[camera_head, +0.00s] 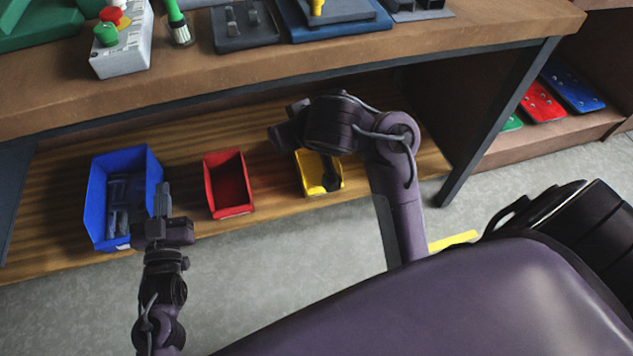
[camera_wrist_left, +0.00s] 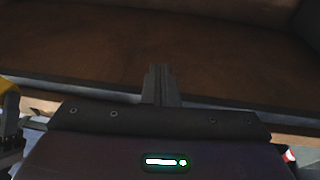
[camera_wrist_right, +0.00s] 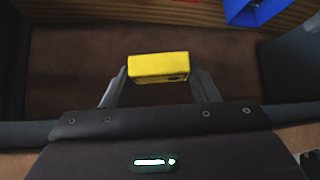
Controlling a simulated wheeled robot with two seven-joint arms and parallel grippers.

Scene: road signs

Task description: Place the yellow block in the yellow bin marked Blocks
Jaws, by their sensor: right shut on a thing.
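The yellow bin (camera_head: 308,176) stands on the lower wooden shelf, the rightmost of three bins. Dark shapes show inside it or in front of it, and no label can be read. My right gripper (camera_wrist_right: 160,80) is shut on the yellow block (camera_wrist_right: 158,63), which lies crosswise between its fingertips. In the head view my right wrist hangs over and in front of the yellow bin's back part, and the block cannot be made out. My left gripper (camera_head: 162,200) is shut and empty, just right of the blue bin; its closed fingers also show in the left wrist view (camera_wrist_left: 160,85).
A blue bin (camera_head: 97,196) with grey parts and an empty-looking red bin (camera_head: 211,188) stand left of the yellow one. The workbench (camera_head: 300,72) overhangs the shelf, and a dark table leg (camera_head: 497,127) stands to the right. Bare shelf lies between the bins.

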